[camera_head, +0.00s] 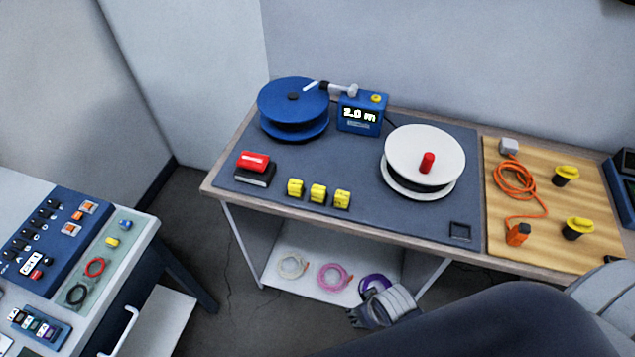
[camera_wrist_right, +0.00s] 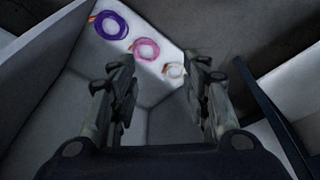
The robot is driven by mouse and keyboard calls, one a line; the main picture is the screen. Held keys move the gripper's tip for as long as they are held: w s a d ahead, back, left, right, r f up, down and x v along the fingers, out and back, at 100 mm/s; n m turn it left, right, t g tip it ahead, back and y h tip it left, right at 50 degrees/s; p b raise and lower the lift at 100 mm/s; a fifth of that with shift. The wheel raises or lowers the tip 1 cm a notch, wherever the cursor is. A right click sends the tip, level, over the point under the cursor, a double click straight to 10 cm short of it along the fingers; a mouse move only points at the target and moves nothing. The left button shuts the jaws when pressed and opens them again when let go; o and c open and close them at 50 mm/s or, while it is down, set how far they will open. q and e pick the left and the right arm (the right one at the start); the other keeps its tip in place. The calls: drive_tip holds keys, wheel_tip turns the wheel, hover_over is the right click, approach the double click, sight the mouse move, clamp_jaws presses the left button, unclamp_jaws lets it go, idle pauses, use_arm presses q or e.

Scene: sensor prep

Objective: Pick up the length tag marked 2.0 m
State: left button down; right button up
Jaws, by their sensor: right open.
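Three small yellow tags stand in a row near the front edge of the workbench mat in the head view: a left one (camera_head: 295,187), a middle one (camera_head: 318,193) and a right one (camera_head: 342,199). Their markings are too small to read. A blue meter box (camera_head: 362,114) behind them displays "2.0 m". My right gripper (camera_head: 368,318) is below the bench's front edge, in front of the lower shelf, apart from the tags. In the right wrist view its two fingers (camera_wrist_right: 160,82) are spread with nothing between them. My left gripper is not in view.
A blue reel (camera_head: 293,100), a white spool (camera_head: 424,155) with a red knob and a red-and-black block (camera_head: 254,168) stand on the mat (camera_head: 300,150). Coiled cables, including a pink one (camera_head: 334,277), lie on the lower shelf. A wooden board (camera_head: 545,240) is at right.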

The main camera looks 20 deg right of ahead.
wheel_tip(320, 180, up, 19)
drive_tip(key=w+a+p, duration=0.2)
drive_tip(key=w+p, duration=0.1)
drive_tip(key=w+a+r+n+y, duration=0.3)
drive_tip(key=w+a+r+n, duration=0.2)
drive_tip(key=w+a, duration=0.35)
wheel_tip(320, 180, up, 10)
drive_tip(key=n+g+h+p, duration=0.1)
drive_tip(key=n+g+h, duration=0.2)
drive_tip(key=n, duration=0.1)
hover_over(319, 189)
drive_tip(key=f, duration=0.4)
drive_tip(key=shift+d+f+p, duration=0.15)
drive_tip(key=shift+d+p, duration=0.15)
drive_tip(key=shift+p, duration=0.1)
drive_tip(key=f, duration=0.1)
drive_tip(key=f+p, duration=0.1)
drive_tip(key=f, duration=0.1)
drive_tip(key=f+p, duration=0.1)
drive_tip(key=shift+a+f, duration=0.4)
drive_tip(key=shift+f, duration=0.45)
drive_tip(key=c, duration=1)
